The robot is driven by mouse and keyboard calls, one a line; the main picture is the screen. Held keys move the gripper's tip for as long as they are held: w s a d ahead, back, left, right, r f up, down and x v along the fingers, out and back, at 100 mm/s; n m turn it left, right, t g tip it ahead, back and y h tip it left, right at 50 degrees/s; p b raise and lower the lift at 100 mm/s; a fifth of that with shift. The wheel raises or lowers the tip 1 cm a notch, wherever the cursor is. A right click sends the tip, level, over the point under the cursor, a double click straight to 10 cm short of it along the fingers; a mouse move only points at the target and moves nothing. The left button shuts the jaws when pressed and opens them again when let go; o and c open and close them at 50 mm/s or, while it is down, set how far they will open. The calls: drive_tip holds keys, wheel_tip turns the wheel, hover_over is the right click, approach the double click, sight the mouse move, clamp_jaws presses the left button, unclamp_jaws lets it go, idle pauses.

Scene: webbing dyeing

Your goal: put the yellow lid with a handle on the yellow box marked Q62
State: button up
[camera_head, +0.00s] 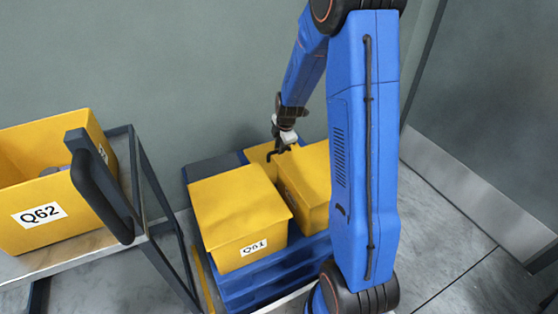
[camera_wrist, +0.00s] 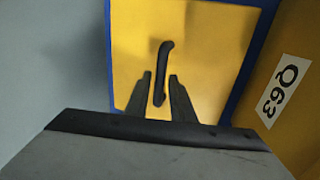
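The yellow lid (camera_wrist: 205,50) lies flat over blue in the wrist view, with a black bar handle (camera_wrist: 165,55) standing on it. In the head view a yellow surface (camera_head: 257,153), likely the lid, shows beneath my gripper (camera_head: 277,155), partly hidden by boxes. In the wrist view my gripper (camera_wrist: 160,78) is open, with one finger on each side of the handle's near end. Whether the fingers touch it I cannot tell. The yellow box marked Q62 (camera_head: 75,221) stands open-topped at the far left, with something grey inside.
Q62 stands on a cart (camera_head: 85,252) with a dark push handle (camera_head: 100,190). A closed yellow box Q61 (camera_head: 240,215) and box Q63 (camera_wrist: 300,125) stand close to the lid on a blue pallet (camera_head: 265,282). A grey wall is behind; floor is clear at right.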

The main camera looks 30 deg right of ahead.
drive_tip(key=shift+x, duration=1.35)
clamp_jaws()
drive_tip(key=shift+r, duration=0.1)
